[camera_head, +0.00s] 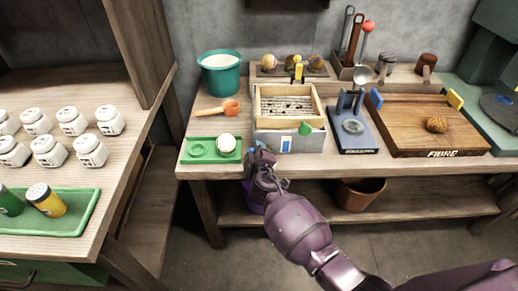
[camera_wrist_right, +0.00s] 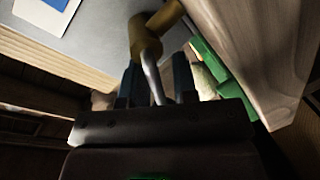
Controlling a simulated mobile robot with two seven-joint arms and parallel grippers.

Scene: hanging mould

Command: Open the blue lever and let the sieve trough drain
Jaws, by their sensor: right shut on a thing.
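The sieve trough (camera_head: 290,139) is a grey box at the table's front edge, with a wooden-framed sieve (camera_head: 287,103) on top and grey-brown matter on its mesh. In the right wrist view a brass tap (camera_wrist_right: 143,36) sticks out from the trough's grey wall (camera_wrist_right: 85,40), with a silvery lever (camera_wrist_right: 150,70) running down from it. My right gripper (camera_head: 259,154) is at the trough's lower left front corner. In the wrist view its fingers (camera_wrist_right: 157,88) are around the lever, shut on it. The lever's blue part cannot be told from the fingers. No flow shows. My left gripper is out of view.
A green tray (camera_head: 198,157) with a white ball (camera_head: 226,142) lies left of the trough. A blue stand (camera_head: 352,130) and a wooden board (camera_head: 420,135) are to the right. A purple thing (camera_head: 249,204), partly hidden by my arm, and a brown pot (camera_head: 359,194) stand below.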

